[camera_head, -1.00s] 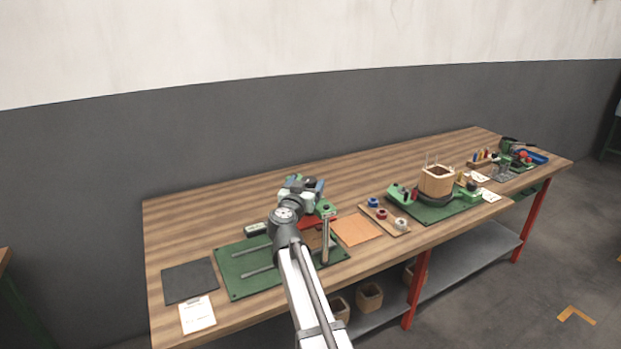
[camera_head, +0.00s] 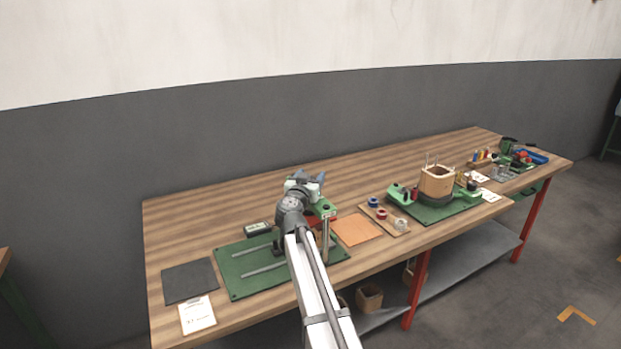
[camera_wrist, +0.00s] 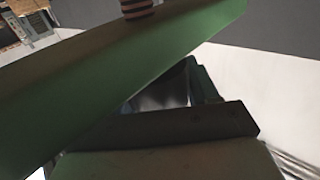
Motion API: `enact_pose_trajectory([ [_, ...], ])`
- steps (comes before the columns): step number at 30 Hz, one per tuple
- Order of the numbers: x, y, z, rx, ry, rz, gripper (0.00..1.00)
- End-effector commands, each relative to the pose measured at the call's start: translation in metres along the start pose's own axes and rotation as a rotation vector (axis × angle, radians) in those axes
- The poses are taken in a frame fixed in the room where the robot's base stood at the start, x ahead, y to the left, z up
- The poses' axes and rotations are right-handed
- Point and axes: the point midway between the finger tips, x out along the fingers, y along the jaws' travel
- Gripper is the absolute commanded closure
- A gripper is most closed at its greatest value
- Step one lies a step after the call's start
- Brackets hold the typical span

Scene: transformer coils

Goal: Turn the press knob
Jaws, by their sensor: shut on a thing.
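The press stands on a green base plate (camera_head: 240,272) with two metal rails. A green part of its top (camera_head: 326,209) and a metal post (camera_head: 326,238) show right of my arm. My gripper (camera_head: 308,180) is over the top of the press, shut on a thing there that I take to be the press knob. The knob itself is hidden by my wrist in the head view. In the wrist view a green bar (camera_wrist: 110,80) of the press crosses close to the camera, with a striped round part (camera_wrist: 137,8) above it. Dark block shapes lie below the bar.
A dark mat (camera_head: 190,281) and a clipboard (camera_head: 197,315) are at left. An orange sheet (camera_head: 358,229) and a board with spools (camera_head: 392,222) are at right. The back of the table is clear.

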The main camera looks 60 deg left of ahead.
Motion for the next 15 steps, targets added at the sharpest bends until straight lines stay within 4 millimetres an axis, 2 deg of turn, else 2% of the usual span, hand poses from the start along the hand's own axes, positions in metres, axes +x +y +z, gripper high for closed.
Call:
enact_pose_trajectory([
  [1,-0.0001,0.0001,-0.0001,0.0,0.0,0.0,0.57],
  [6,-0.0001,0.0001,-0.0001,0.0,0.0,0.0,0.71],
  [15,-0.0007,-0.0003,0.0006,0.001,-0.003,-0.104,0.71],
])
